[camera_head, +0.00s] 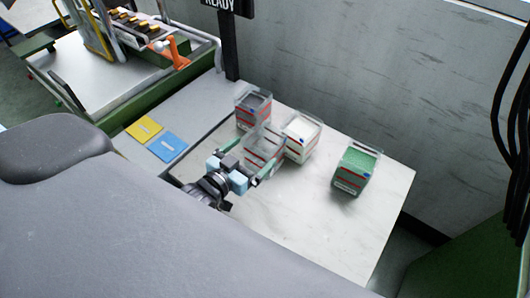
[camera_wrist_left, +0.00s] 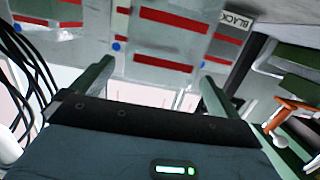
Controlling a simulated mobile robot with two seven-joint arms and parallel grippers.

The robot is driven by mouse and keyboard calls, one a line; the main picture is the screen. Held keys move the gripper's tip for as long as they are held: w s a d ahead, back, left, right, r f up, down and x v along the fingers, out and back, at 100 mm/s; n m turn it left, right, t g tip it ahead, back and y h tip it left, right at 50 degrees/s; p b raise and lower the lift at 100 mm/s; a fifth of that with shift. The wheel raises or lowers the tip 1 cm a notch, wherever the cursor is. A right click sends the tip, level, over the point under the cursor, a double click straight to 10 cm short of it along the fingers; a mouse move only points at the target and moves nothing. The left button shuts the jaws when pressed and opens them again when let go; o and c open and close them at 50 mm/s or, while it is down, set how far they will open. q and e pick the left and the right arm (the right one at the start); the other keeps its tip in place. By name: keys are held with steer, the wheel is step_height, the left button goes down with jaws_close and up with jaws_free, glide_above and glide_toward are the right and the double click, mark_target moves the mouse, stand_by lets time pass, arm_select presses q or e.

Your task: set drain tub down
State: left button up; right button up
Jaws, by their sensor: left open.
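A clear, empty-looking tub with red stripes (camera_head: 264,143), which I take to be the drain tub, stands on the pale table among other tubs. My left gripper (camera_head: 247,161) is right at its near side, with its green fingers spread apart and open. In the left wrist view the open fingers (camera_wrist_left: 155,75) point toward red-striped clear walls (camera_wrist_left: 170,45). I cannot tell whether the fingers touch the tub, or whether its base rests fully flat. My right gripper is not in view.
A tub with dark contents (camera_head: 253,108) stands behind, close to the clear one. A tub with white contents (camera_head: 301,136) is close on the right. A green-filled tub (camera_head: 356,168) stands farther right. Yellow (camera_head: 143,128) and blue (camera_head: 168,146) cards lie left. The table's front right is bare.

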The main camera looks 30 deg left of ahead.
mark_target(274, 131)
arm_select(q)
steer(key=shift+w+d, duration=0.1)
steer(key=shift+w, duration=0.95)
steer(key=x, duration=0.3)
steer(key=shift+w+r+p, duration=0.2)
steer(key=shift+w+p, duration=0.1)
steer(key=shift+w, duration=0.05)
steer(key=shift+w+f, duration=0.1)
steer(key=shift+w, duration=0.35)
steer(key=c, duration=1.3)
steer(key=shift+o, duration=0.2)
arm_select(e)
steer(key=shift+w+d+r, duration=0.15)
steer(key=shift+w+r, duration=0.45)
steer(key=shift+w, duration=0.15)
